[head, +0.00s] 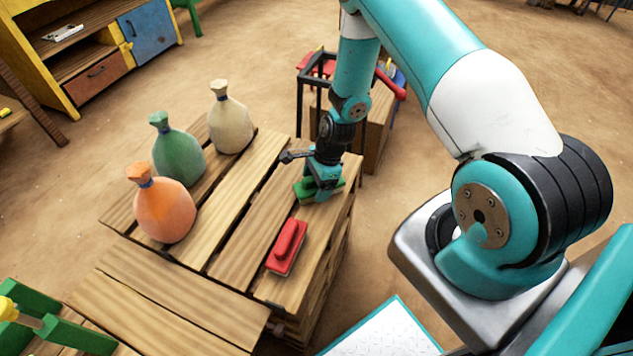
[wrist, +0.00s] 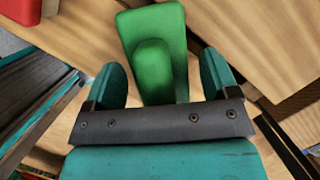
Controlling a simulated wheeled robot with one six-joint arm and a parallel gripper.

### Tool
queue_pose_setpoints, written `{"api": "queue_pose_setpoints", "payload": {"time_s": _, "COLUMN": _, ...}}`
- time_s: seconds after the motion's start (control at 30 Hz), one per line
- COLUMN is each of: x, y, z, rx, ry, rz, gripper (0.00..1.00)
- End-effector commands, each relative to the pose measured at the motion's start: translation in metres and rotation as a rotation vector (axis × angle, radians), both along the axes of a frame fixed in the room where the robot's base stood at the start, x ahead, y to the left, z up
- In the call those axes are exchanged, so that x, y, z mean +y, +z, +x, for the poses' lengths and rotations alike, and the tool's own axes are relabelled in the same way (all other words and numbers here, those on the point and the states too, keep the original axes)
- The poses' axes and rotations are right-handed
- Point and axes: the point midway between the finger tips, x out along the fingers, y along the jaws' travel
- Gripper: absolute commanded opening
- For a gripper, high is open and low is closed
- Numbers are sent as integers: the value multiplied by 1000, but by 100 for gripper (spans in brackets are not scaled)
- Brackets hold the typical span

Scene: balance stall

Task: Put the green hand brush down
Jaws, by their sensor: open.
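The green hand brush (head: 303,190) lies on the slatted wooden crate top (head: 232,243), near its right edge. In the wrist view the brush (wrist: 158,30) lies on the wood, its raised grip between my two fingers. My gripper (head: 322,187) is right over the brush in the head view and hides part of it. In the wrist view my gripper (wrist: 163,85) is open, with a finger on each side of the brush and gaps beside the grip.
A red hand brush (head: 287,247) lies on the same crate, nearer the front. Orange (head: 165,212), green (head: 178,155) and cream (head: 230,122) tied sacks stand along the left. A small wooden stand (head: 377,125) with red parts is behind my gripper. Bare planks lie between sacks and brushes.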

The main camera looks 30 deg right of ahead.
Motion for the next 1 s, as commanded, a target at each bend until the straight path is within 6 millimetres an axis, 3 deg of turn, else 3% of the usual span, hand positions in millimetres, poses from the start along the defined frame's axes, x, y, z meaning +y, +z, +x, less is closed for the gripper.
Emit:
{"api": "queue_pose_setpoints", "payload": {"time_s": 0.17, "x": -6, "y": 21, "z": 0, "rx": -4, "ry": -1, "rz": -1, "gripper": 80}}
{"api": "queue_pose_setpoints", "payload": {"time_s": 0.5, "x": -27, "y": 91, "z": -4, "rx": -5, "ry": -1, "rz": -1, "gripper": 80}}
{"api": "queue_pose_setpoints", "payload": {"time_s": 0.73, "x": -33, "y": 116, "z": -6, "rx": -4, "ry": 5, "rz": -1, "gripper": 80}}
{"api": "queue_pose_setpoints", "payload": {"time_s": 0.87, "x": -21, "y": 141, "z": -4, "rx": -39, "ry": 113, "rz": -1, "gripper": 80}}
{"api": "queue_pose_setpoints", "payload": {"time_s": 1.0, "x": 17, "y": 199, "z": -6, "rx": -140, "ry": 420, "rz": -6, "gripper": 80}}
